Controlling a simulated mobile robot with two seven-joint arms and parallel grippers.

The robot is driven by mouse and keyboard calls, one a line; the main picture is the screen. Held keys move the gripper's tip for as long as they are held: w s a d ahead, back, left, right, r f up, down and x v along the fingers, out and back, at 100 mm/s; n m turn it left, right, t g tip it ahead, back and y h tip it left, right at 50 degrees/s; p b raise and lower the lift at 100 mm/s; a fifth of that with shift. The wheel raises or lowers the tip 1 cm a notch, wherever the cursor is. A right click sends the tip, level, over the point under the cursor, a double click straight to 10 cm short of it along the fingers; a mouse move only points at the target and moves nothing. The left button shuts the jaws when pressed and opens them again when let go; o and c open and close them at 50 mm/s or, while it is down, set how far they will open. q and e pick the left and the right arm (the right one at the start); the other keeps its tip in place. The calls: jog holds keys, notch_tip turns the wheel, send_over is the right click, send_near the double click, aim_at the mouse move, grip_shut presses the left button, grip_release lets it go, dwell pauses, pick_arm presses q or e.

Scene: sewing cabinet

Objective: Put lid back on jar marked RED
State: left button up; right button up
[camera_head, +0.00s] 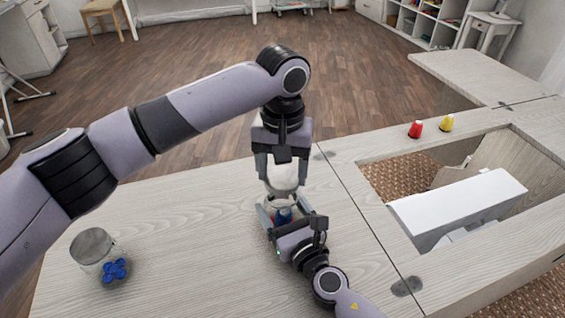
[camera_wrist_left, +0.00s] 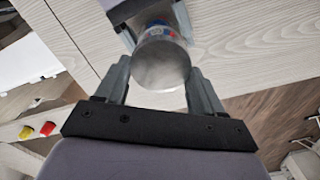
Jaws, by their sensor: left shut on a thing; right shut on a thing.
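My left gripper (camera_head: 282,188) points down, shut on a round grey lid (camera_wrist_left: 160,64). The lid is directly above a clear jar (camera_head: 281,204). Blue and a little red show in or on this jar, also seen in the left wrist view (camera_wrist_left: 158,33). My right gripper (camera_head: 284,214) is shut on the jar from the front right, low over the table. I cannot tell whether the lid touches the rim. No marking on the jar is readable; the grippers hide much of it.
Another clear jar (camera_head: 92,247) with a grey top and several blue pieces stands at the table's left. A red spool (camera_head: 415,130) and a yellow spool (camera_head: 446,123) stand beyond the cabinet opening, which holds a white machine (camera_head: 460,205). The tabletop (camera_head: 185,220) between the jars is clear.

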aim_at(283, 176)
dwell(0.4)
pick_arm(q)
jog(key=shift+f, duration=0.9)
jog(key=shift+f, duration=0.6)
